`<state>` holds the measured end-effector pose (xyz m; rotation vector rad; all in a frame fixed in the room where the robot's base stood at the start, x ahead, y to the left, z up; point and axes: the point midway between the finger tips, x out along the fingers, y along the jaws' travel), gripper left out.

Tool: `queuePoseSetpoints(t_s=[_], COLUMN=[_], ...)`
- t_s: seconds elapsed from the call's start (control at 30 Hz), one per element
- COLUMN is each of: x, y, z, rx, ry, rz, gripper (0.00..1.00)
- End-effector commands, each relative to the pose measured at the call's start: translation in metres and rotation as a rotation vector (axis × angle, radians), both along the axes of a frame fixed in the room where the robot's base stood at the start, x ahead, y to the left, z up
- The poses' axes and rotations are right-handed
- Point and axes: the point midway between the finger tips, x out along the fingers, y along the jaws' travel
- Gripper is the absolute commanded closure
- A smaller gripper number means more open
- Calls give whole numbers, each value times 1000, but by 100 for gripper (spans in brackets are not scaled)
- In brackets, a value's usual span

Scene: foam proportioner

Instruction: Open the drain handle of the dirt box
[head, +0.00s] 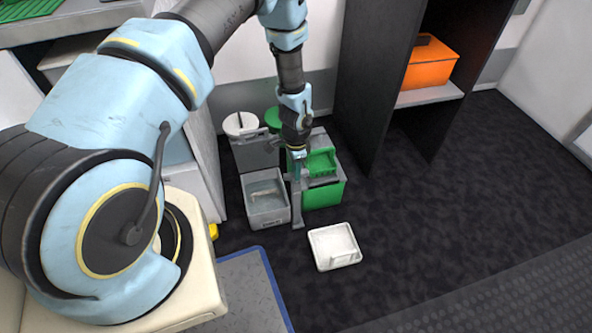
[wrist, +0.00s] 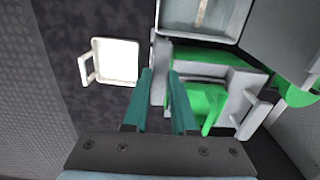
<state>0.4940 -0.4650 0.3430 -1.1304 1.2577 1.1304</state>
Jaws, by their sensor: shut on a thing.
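The grey open box (head: 266,212), apparently the dirt box, stands on the floor with murky liquid and a pale object inside. Its corner shows at the top of the wrist view (wrist: 175,32). A grey upright bar (head: 298,208), which looks like the drain handle, stands between this box and a green box (head: 325,194). My gripper (head: 298,168) points down over the bar's upper end. In the wrist view, its teal fingers (wrist: 160,85) are on either side of the grey bar (wrist: 158,62), shut on it. The exact contact is partly hidden.
A white tray (head: 335,246) lies on the floor in front of the green box. White (head: 240,124) and green (head: 272,117) round lids are behind the boxes. A dark shelf unit (head: 377,90) holding an orange case (head: 430,64) stands right. Open carpet lies right of the tray.

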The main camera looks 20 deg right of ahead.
Motion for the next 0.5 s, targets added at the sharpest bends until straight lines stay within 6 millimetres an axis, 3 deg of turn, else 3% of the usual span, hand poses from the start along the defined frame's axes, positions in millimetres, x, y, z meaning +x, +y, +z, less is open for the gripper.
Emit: queuePoseSetpoints(t_s=[0.03,0.07,0.3,0.5], x=[0,0,0,0], y=[0,0,0,0], z=[0,0,0,0], rx=[0,0,0,0], ry=[0,0,0,0], rz=[2,2,1,0], gripper=[100,73,46,45])
